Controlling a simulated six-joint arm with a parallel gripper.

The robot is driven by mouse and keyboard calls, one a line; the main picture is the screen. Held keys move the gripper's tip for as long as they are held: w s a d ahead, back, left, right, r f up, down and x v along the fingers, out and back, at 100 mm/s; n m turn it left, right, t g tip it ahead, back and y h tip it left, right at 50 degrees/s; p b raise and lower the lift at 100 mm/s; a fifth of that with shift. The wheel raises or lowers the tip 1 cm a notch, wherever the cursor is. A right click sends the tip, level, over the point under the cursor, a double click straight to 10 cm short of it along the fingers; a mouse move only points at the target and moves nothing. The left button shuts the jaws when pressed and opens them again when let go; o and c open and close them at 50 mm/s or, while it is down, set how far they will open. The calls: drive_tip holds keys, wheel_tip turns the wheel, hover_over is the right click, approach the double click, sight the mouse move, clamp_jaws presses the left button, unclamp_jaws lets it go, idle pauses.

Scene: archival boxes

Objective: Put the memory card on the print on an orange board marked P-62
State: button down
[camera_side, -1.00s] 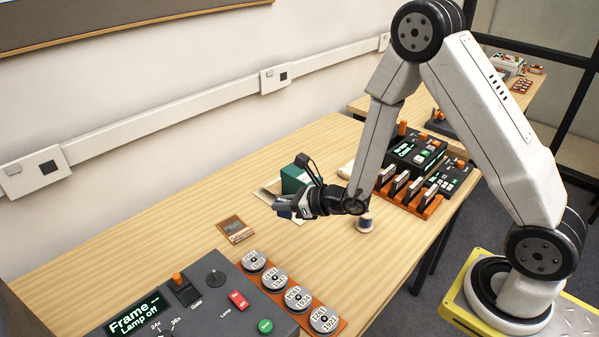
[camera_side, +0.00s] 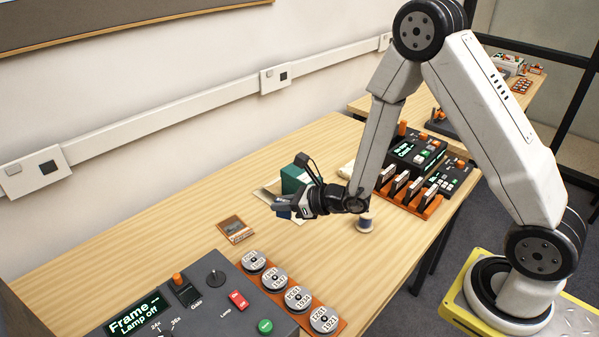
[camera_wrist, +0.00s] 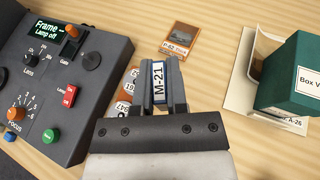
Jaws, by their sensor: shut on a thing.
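My gripper (camera_side: 284,206) is shut on the memory card, a blue piece with a white label reading M-21 (camera_wrist: 158,82), held between the two fingers in the wrist view. In the side view only a bit of blue shows below the fingers, above the table. The print on an orange board (camera_side: 236,229) lies flat on the table, to the left of and nearer the camera than my gripper. It also shows in the wrist view (camera_wrist: 180,40), beyond the fingertips, with P-62 on its lower edge. The card is apart from it.
A grey control console (camera_side: 205,300) and an orange rack of labelled reels (camera_side: 333,327) stand at the front. A green box (camera_side: 295,178) stands on papers behind my gripper. A spool (camera_side: 366,224) is right of it. Bare table surrounds the print.

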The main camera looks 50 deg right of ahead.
drive_tip(key=shift+w+a+r+n+g+y, duration=0.15)
drive_tip(key=shift+w+a+n+g+y, duration=0.45)
drive_tip(key=shift+w+n+y, duration=0.4)
drive_tip(key=shift+w+a+n+g+y, duration=0.35)
drive_tip(key=shift+a+n+g+y, duration=0.1)
drive_tip(key=shift+n+g+y, duration=0.35)
drive_tip(key=shift+w, duration=0.1)
hover_over(234, 229)
drive_tip(key=s, duration=0.1)
wheel_tip(234, 229, down, 8)
drive_tip(key=shift+d+f, duration=0.1)
drive_tip(key=shift+f, duration=0.15)
drive_tip(key=shift+w+f, duration=0.5)
drive_tip(key=shift+f, duration=0.05)
